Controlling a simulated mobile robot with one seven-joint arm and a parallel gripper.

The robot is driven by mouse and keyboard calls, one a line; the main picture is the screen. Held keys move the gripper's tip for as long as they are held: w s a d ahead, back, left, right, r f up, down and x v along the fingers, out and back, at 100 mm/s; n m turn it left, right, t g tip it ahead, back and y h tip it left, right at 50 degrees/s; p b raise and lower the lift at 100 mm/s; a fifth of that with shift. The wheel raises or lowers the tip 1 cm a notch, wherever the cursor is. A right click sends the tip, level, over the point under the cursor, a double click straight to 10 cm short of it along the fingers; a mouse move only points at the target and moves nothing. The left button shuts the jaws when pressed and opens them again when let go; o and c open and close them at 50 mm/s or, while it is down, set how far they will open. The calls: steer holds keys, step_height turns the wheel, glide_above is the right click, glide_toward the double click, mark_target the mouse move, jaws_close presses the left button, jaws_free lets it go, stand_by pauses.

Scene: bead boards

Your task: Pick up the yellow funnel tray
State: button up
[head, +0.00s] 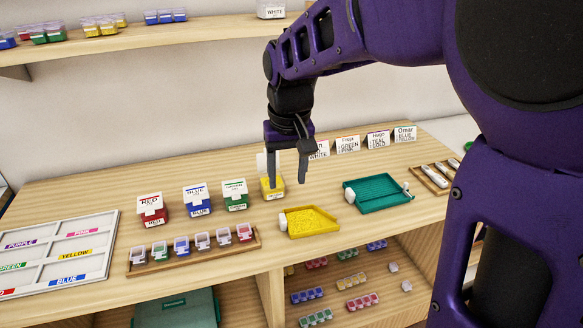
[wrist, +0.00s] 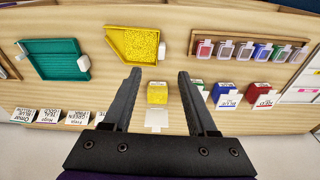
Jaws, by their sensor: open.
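The yellow funnel tray (head: 309,222) lies flat on the bench top, in front of the yellow box. Small yellow beads seem to cover its floor, and a white piece sits at its left corner. In the wrist view the yellow funnel tray (wrist: 133,45) is above and left of the fingers, apart from them. My gripper (head: 287,172) is open and empty, pointing down, with its fingers over or around the yellow box (head: 271,187); I cannot tell if they touch. In the wrist view that box (wrist: 157,93) shows between the fingers of my gripper (wrist: 158,75).
A teal tray (head: 379,189) lies right of the yellow one. Red (head: 152,211), blue (head: 198,202) and green (head: 235,195) boxes stand to the left. A wooden rack (head: 193,252) of small jars lies in front. A white sorting board (head: 58,255) is at far left. Name cards stand behind.

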steer(key=b, duration=0.1)
glide_above(284, 217)
steer(key=s, duration=0.2)
steer(key=f, duration=0.8)
steer(key=shift+d+f, duration=0.25)
steer(key=shift+w+a+f+b, duration=0.1)
steer(key=shift+w+f+b, duration=0.15)
steer(key=shift+f, duration=0.7)
steer(key=shift+w+a+f+b, duration=0.15)
steer(key=shift+w+f, duration=0.2)
steer(key=shift+f, duration=0.6)
steer(key=shift+w+a+f+b, duration=0.1)
steer(key=shift+w+f+b, duration=0.15)
steer(key=shift+f, duration=0.7)
jaws_close()
